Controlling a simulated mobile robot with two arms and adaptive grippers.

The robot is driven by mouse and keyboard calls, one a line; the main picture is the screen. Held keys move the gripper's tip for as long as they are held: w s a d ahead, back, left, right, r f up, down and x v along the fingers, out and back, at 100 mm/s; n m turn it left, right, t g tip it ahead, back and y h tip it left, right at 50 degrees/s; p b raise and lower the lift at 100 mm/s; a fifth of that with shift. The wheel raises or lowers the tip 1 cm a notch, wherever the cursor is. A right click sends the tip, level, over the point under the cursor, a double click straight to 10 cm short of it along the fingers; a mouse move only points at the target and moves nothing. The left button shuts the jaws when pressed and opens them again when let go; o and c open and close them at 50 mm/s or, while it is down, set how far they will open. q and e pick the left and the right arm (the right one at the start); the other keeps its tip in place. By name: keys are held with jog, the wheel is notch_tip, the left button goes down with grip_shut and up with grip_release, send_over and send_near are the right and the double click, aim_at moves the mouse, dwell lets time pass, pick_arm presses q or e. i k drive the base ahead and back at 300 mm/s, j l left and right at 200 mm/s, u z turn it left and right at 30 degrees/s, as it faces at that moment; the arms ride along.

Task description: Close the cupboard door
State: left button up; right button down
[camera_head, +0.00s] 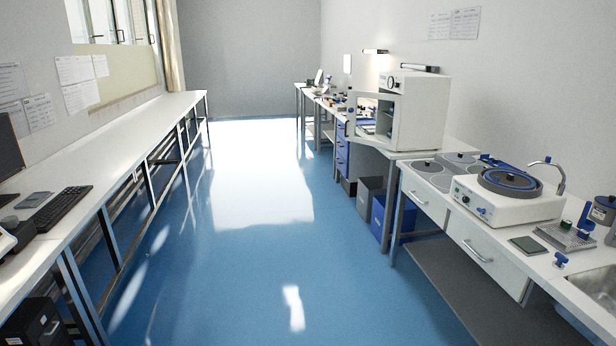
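A white box-shaped cupboard (425,112) stands on the right-hand bench, about midway along it. Its door (352,112) looks open, swung out to the left over the bench edge, with a pale frame around a see-through middle. The inside of the cupboard is mostly hidden from this angle. Neither of my grippers is in view.
A blue floor (235,265) runs clear between the left bench (110,145) and the right bench (455,225). A white polishing machine (500,205) stands nearer on the right bench. Grey (370,190) and blue (392,215) bins stand below the cupboard.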

aim_at(352, 95)
jog(key=i, duration=4.4)
